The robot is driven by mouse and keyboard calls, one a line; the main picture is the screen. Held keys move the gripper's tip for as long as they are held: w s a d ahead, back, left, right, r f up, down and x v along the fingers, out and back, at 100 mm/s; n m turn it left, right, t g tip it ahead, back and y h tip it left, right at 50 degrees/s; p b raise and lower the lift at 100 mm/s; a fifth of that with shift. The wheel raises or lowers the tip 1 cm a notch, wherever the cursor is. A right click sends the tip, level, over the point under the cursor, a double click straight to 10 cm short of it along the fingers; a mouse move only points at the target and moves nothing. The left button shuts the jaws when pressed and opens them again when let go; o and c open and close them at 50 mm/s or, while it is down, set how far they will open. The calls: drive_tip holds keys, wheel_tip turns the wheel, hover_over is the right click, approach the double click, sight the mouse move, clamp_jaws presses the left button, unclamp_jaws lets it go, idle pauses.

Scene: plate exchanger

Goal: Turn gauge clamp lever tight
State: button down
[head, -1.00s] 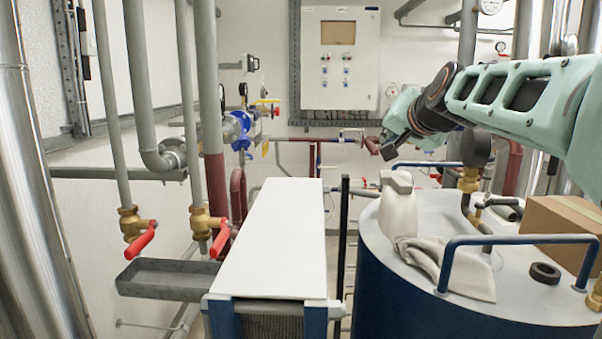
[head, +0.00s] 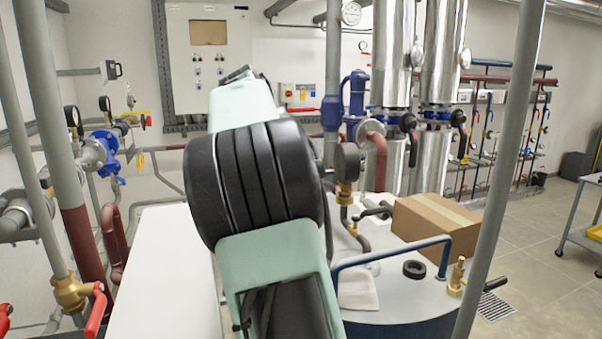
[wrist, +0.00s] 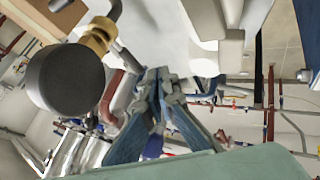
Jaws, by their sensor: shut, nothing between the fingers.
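A round dark gauge (head: 347,162) stands on a brass fitting (head: 345,193) above the tank top in the head view. In the wrist view the dark gauge (wrist: 68,78) is large at the left, with its brass fitting (wrist: 97,38) at its upper right. A grey stem runs from the fitting towards the fingers. I cannot make out the clamp lever for certain. My gripper (wrist: 155,76) is shut and empty, to the right of the gauge in the wrist view and apart from it in the picture. In the head view my arm hides the gripper.
The tank (head: 400,300) carries a cardboard box (head: 436,226), a black ring (head: 414,269), a blue rail (head: 392,252) and a cloth (head: 357,289). A grey pole (head: 503,160) crosses at the right. Open floor (head: 545,290) lies beyond it.

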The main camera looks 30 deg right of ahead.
sight(333, 189)
drive_tip(key=w+d+f+p, duration=0.1)
drive_tip(key=d+f+p, duration=0.2)
drive_tip(key=d+f, duration=0.3)
drive_tip(key=shift+w+d+f, duration=0.3)
drive_tip(key=shift+w+d, duration=0.05)
drive_tip(key=shift+d, duration=1.3)
drive_tip(key=shift+w+a, duration=0.1)
drive_tip(key=shift+a, duration=0.1)
